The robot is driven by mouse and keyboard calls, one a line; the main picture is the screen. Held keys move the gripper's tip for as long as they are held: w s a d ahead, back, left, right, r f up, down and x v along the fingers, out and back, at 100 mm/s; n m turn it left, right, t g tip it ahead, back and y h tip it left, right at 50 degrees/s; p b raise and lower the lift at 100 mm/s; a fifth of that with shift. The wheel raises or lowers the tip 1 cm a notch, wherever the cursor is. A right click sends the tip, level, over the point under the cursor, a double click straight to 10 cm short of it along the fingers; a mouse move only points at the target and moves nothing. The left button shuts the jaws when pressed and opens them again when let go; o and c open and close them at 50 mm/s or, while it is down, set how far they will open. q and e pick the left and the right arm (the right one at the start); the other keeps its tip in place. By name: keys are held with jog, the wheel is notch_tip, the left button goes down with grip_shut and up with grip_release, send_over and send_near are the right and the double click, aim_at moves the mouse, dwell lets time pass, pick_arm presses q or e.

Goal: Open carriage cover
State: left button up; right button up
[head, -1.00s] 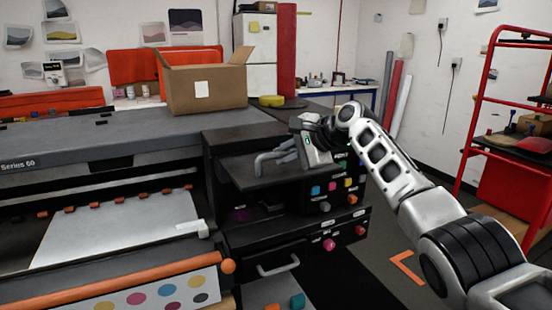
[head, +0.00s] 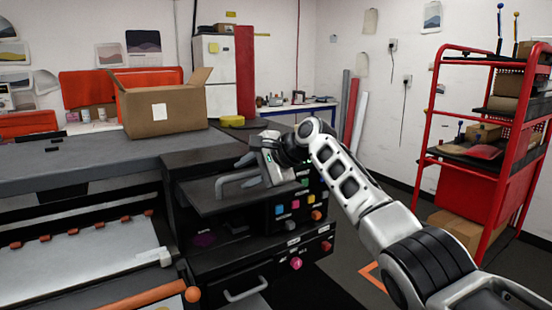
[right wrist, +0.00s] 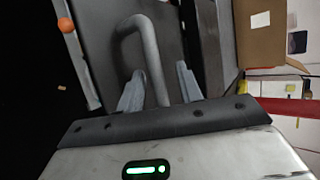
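The carriage cover (head: 196,198) is a dark flat panel at the right end of the large printer, with a bent grey tube handle (head: 228,187) on it. The cover appears down in the head view. My right gripper (head: 247,163) is at the handle's right end. In the right wrist view, the handle (right wrist: 152,50) runs down between the two spread fingers of my right gripper (right wrist: 160,85). Small gaps seem to show beside the tube, so the fingers look open around it, not clamped. My left gripper is not in view.
An open cardboard box (head: 165,105) and a yellow roll (head: 232,121) sit on the printer top. Below the cover are coloured knobs and a drawer handle (head: 246,290).

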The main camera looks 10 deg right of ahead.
jog(key=b+v, duration=0.3)
jog(key=v, duration=1.1)
jog(key=shift+s+d+r, duration=0.2)
jog(key=shift+r, duration=0.1)
jog(key=s+d+f+n+g+h, duration=0.1)
jog(key=s+f+n+h, duration=0.3)
jog(key=f, duration=1.1)
jog(key=s+d+f+n, duration=0.1)
jog(key=s+f, duration=0.6)
jog(key=f, duration=0.9)
jog(key=s+d+f+n+g+h, duration=0.1)
jog(key=s+d+f+n+h, duration=0.2)
jog(key=s+f, duration=0.75)
jog(key=s+d+n+g+h, duration=0.1)
jog(key=s+d+n, duration=0.1)
jog(key=s, duration=0.7)
jog(key=s+d+n+h, duration=0.1)
jog(key=s+d+n, duration=0.1)
jog(key=s, duration=0.6)
jog(key=w+a+f+n+t+y, duration=0.1)
jog(key=w+a+f+t+y, duration=0.1)
jog(key=w+a+f+t, duration=0.3)
jog(key=shift+f+t+y, duration=0.3)
jog(key=shift+f+t, duration=0.4)
jog(key=shift+f, duration=0.75)
jog(key=shift+w, duration=0.15)
